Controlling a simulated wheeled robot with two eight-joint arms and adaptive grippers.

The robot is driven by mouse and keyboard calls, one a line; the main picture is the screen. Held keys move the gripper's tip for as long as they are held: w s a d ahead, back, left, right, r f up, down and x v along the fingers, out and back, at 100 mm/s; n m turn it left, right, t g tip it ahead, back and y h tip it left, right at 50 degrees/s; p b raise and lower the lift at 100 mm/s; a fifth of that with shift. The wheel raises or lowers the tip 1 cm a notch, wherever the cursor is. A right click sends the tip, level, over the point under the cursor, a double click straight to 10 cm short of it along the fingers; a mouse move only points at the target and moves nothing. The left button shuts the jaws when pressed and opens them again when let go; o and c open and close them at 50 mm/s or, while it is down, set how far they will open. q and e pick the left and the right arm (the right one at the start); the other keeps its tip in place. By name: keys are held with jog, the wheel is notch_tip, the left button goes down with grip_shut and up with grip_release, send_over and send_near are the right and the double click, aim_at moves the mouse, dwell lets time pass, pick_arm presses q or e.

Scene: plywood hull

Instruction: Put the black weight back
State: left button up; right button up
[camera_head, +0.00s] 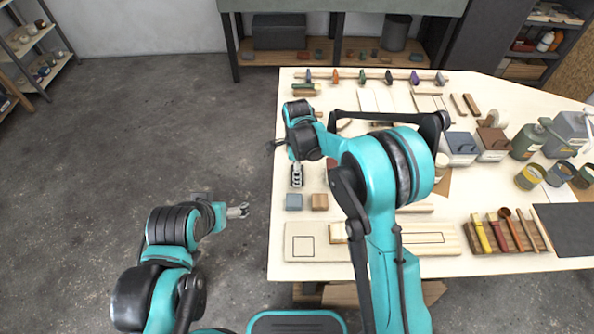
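My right gripper (297,179) points down over the left edge of the pale table (345,210), just behind a blue-grey block (294,202) and a wooden block (319,202). Something dark shows around its fingertips, too small to tell whether it is the black weight or part of the gripper. I cannot pick out the black weight for certain; my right arm hides part of the tabletop. A pale board (330,252) with a square outline lies at the front left of the table. My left gripper (240,211) is off the table, over the floor, with nothing visible in it.
A rack of coloured tools (505,236) and a dark mat (567,228) are at the front right. Tins (460,147) and cups (530,177) stand farther back right. A peg rail (372,77) runs along the back. The floor left of the table is clear.

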jog(key=shift+r, duration=0.1)
jog(key=o, duration=1.7)
jog(key=shift+f, duration=0.2)
jog(key=shift+o, duration=0.2)
jog(key=shift+r, duration=0.25)
notch_tip(320, 180, up, 11)
jog(key=shift+f+p, duration=0.15)
jog(key=shift+p, duration=0.95)
jog(key=shift+r, duration=0.7)
